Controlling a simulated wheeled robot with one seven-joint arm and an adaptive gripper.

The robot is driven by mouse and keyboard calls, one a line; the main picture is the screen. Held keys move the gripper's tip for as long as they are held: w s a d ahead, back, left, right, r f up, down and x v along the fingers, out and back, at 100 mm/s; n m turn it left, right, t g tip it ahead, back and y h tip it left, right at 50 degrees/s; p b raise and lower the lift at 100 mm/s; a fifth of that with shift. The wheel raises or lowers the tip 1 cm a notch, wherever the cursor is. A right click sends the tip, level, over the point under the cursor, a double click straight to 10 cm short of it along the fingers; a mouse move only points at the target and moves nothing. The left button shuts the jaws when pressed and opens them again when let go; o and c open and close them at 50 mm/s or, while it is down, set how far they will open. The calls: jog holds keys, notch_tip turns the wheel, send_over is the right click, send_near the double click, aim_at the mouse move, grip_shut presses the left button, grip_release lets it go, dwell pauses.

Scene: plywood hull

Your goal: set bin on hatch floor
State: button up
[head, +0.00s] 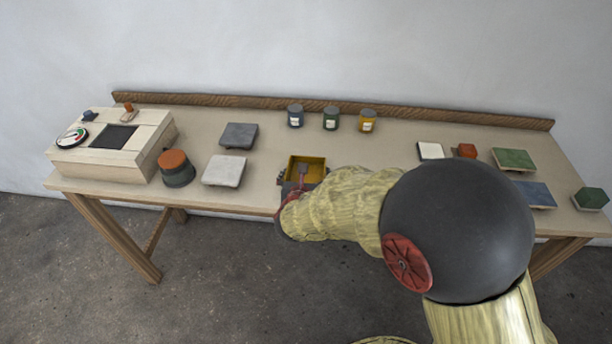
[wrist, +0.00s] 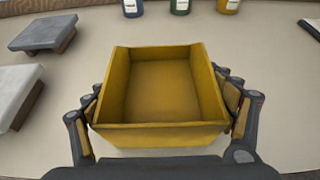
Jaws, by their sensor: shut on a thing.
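The bin is a small yellow open-topped box (head: 314,161), near the middle front of the table in the head view. In the wrist view the bin (wrist: 163,130) fills the middle, upright and empty inside. My gripper (head: 303,177) is shut on it, with one finger against each side wall. I cannot tell whether the bin touches the table. A cream console (head: 100,166) stands at the table's left end. A dark square opening or panel (head: 114,136) on its sloped top may be the hatch; its floor cannot be made out.
A dark grey block (head: 239,135), a pale block (head: 224,170) and an orange-topped pot (head: 176,170) stand between console and bin. Blue (head: 295,117), green (head: 331,119) and yellow (head: 368,121) jars line the back. Green (head: 514,158) and blue (head: 534,194) slabs lie right.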

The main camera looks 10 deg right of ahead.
jog(key=o, duration=0.7)
jog(key=shift+f, duration=0.15)
jog(key=o, duration=0.5)
jog(key=shift+c, duration=0.2)
